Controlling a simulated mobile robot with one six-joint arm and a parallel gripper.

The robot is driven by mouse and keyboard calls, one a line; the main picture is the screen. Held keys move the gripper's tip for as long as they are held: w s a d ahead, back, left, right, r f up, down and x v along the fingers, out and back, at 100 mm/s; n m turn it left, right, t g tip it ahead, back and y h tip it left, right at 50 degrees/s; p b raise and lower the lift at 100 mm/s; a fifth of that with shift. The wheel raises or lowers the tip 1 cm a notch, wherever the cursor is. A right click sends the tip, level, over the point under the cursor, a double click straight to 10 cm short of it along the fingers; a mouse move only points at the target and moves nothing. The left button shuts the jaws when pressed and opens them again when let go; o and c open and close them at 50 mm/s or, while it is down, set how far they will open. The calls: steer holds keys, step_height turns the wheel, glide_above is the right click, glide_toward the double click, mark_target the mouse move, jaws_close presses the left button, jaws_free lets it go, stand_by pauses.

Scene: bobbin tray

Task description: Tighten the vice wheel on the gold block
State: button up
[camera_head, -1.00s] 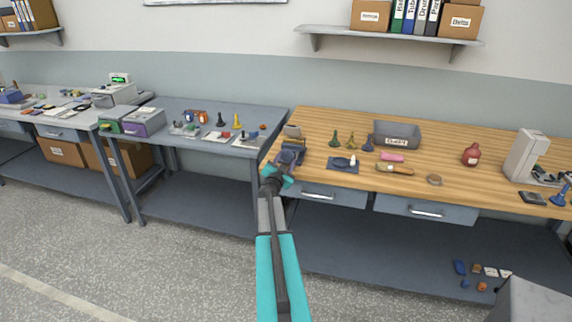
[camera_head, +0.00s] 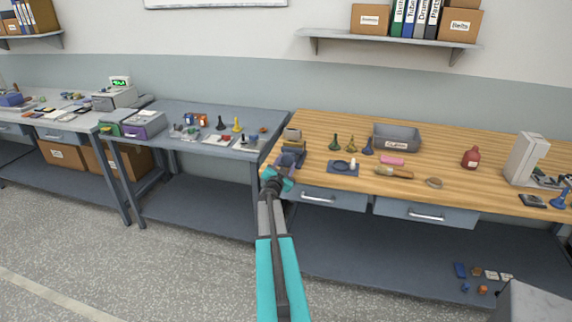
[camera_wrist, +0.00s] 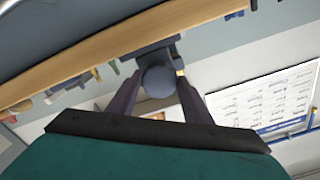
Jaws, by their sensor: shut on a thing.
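The dark blue-grey vice (camera_head: 291,158) is at the front left corner of the wooden bench. A gold-brown block (camera_head: 294,145) shows at its top in the head view. In the wrist view a small gold edge (camera_wrist: 181,73) shows beside the vice body (camera_wrist: 150,50). My gripper (camera_head: 279,179) is at the vice's front. In the wrist view the round grey wheel (camera_wrist: 158,81) sits between the two dark fingers of my gripper (camera_wrist: 160,92), which is shut on it. How tightly the jaws clamp the block is not visible.
A grey table (camera_head: 180,110) stands to the left. Drawers (camera_head: 318,197) are under the bench front.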

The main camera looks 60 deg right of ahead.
steer(key=o, duration=1)
steer(key=shift+o, duration=0.2)
steer(key=shift+a, duration=0.1)
steer(key=b+v, duration=0.3)
steer(key=v, duration=1)
steer(key=shift+a, duration=0.3)
